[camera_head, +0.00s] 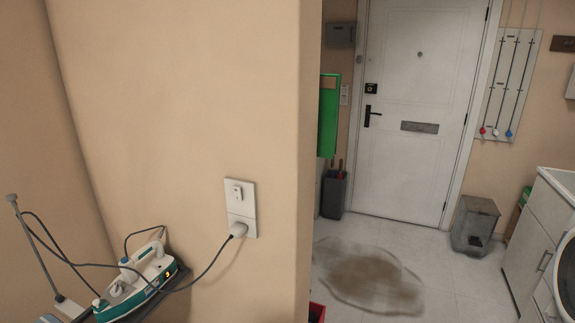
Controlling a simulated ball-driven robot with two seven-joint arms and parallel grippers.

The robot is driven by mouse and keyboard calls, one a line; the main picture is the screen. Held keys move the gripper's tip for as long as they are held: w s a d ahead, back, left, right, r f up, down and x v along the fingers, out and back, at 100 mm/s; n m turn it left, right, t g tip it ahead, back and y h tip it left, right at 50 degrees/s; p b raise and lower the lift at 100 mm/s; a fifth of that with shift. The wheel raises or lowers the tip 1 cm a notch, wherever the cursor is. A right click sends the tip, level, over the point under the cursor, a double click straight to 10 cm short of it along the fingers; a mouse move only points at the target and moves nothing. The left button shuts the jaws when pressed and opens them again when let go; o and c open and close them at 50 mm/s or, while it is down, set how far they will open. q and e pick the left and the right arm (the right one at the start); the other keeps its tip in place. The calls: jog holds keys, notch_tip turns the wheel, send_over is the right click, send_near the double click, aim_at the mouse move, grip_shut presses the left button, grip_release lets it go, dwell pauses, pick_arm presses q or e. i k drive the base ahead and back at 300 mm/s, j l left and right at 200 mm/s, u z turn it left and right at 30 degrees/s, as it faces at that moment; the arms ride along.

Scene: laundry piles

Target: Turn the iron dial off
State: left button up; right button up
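The iron (137,281), white and teal with an orange light on its side, rests on a dark stand at the lower left. Its cord runs to a plug (238,230) in the white wall socket (240,207). I cannot make out the dial or its setting at this size. Neither of my grippers shows in the head view.
A beige wall stands close behind the iron and ends at a corner near the middle. Beyond it are a white door (410,110), a stained patch (368,278) on the tiled floor, a grey bin (474,226) and a white washing machine (566,280) at the right.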

aim_at(116, 291)
jog(key=u, duration=1.25)
